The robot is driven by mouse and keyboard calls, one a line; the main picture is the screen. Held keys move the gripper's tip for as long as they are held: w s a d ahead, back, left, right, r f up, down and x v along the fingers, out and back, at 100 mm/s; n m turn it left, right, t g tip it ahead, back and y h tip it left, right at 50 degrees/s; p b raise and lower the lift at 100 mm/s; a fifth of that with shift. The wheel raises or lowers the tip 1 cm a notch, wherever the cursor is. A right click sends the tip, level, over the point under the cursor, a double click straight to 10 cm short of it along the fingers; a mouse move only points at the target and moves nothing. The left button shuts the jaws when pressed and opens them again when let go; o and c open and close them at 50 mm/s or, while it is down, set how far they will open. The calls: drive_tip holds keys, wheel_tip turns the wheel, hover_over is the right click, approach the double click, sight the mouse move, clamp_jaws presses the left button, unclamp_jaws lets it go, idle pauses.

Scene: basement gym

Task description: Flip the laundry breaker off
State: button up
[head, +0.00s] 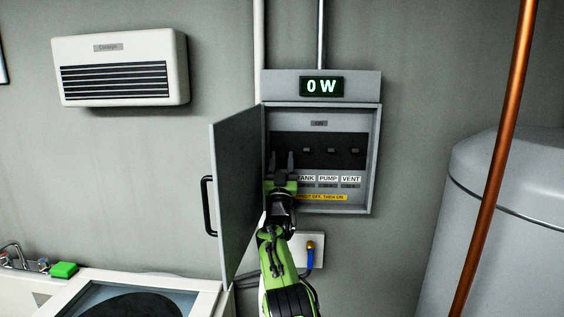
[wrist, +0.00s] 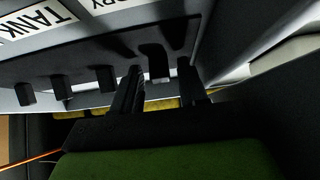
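The grey breaker box (head: 376,160) is on the wall with its door (head: 236,190) swung open to the left. My gripper (head: 281,160) is inside its left part, fingers pointing up, and hides the leftmost breaker and its label. In the wrist view my gripper (wrist: 162,88) is open. The breaker lever (wrist: 154,62) beside the label ending in "DRY" (wrist: 128,3) shows between the two fingers; I cannot tell if they touch it. The tank breaker (wrist: 105,80) is beside the finger on the left. The tank, pump and vent labels (head: 328,179) show to the right of my gripper.
A display (head: 321,86) above the box reads "0 W". A yellow strip (head: 322,197) lies under the labels. The open door stands close to the left of my arm. A copper pipe (head: 495,160) and a grey tank (head: 510,220) stand at the right.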

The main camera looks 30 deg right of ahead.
drive_tip(key=shift+o, duration=0.3)
drive_tip(key=shift+s+a+f+b, duration=0.2)
drive_tip(key=shift+f+b, duration=0.1)
drive_tip(key=shift+b, duration=0.25)
drive_tip(key=b+v, duration=1.1)
drive_tip(key=v, duration=0.4)
drive_tip(key=shift+d, duration=0.1)
